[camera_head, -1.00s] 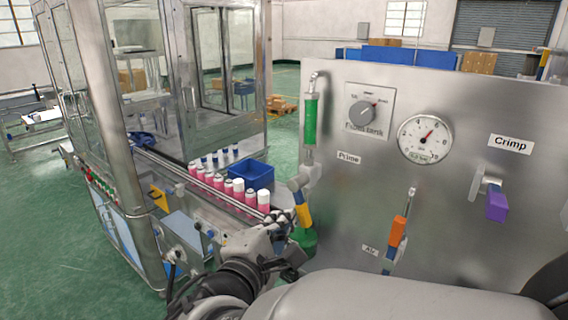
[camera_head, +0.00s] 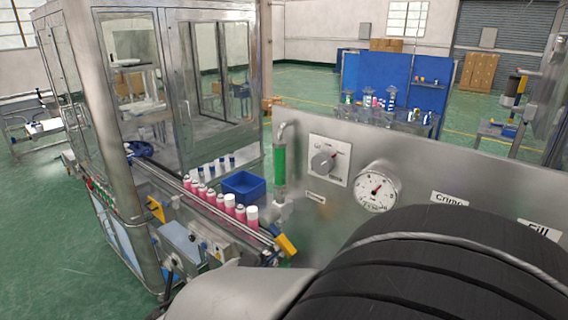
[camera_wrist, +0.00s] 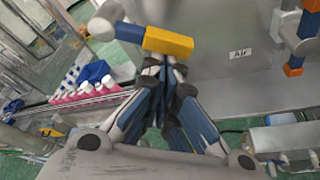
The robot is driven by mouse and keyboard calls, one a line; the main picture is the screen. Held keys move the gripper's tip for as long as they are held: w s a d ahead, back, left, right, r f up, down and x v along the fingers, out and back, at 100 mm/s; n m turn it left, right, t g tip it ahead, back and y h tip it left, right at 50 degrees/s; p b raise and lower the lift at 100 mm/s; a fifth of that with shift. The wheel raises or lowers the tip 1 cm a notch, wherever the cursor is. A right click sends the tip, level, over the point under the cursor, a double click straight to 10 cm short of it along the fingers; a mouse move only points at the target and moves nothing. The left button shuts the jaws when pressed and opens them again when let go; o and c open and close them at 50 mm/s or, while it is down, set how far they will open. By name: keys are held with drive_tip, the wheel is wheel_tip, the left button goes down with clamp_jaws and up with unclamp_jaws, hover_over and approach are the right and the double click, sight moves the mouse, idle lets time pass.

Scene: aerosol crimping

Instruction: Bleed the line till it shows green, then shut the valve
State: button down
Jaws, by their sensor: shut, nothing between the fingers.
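The Prime valve has a yellow lever (camera_head: 286,244) with a blue stem, low on the left of the steel panel. In the head view it slants down to the right; in the wrist view the lever (camera_wrist: 168,42) lies nearly level. The sight tube (camera_head: 279,165) above it is green over its visible length. My gripper (camera_wrist: 166,64) is shut and empty, its fingertips just below the yellow lever in the wrist view. I cannot tell whether they touch it. In the head view my own arm hides most of the gripper.
The panel carries a selector knob (camera_head: 323,162) and a round gauge (camera_head: 376,188). An orange-handled Air valve (camera_wrist: 294,66) is to the right in the wrist view.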

drive_tip(key=r+n+p, duration=0.1)
drive_tip(key=p, duration=0.1)
drive_tip(key=s+d+n+g+h+p, duration=0.1)
drive_tip(key=p, duration=0.2)
drive_tip(key=r+n+p, duration=0.1)
drive_tip(key=n+p, duration=0.1)
drive_tip(key=shift+s+d+r+g+h, duration=0.2)
drive_tip(key=shift+d+r+g+h, duration=0.1)
drive_tip(key=shift+d+g, duration=0.1)
drive_tip(key=shift+s+d+r+p, duration=0.1)
drive_tip(key=shift+r+p, duration=0.1)
drive_tip(key=shift+p, duration=0.5)
drive_tip(key=shift+f+b, duration=0.35)
drive_tip(key=shift+f, duration=0.15)
drive_tip(key=p, duration=0.2)
approach(287, 254)
drive_tip(key=shift+s+a+f, duration=0.75)
drive_tip(key=shift+s+f, duration=0.2)
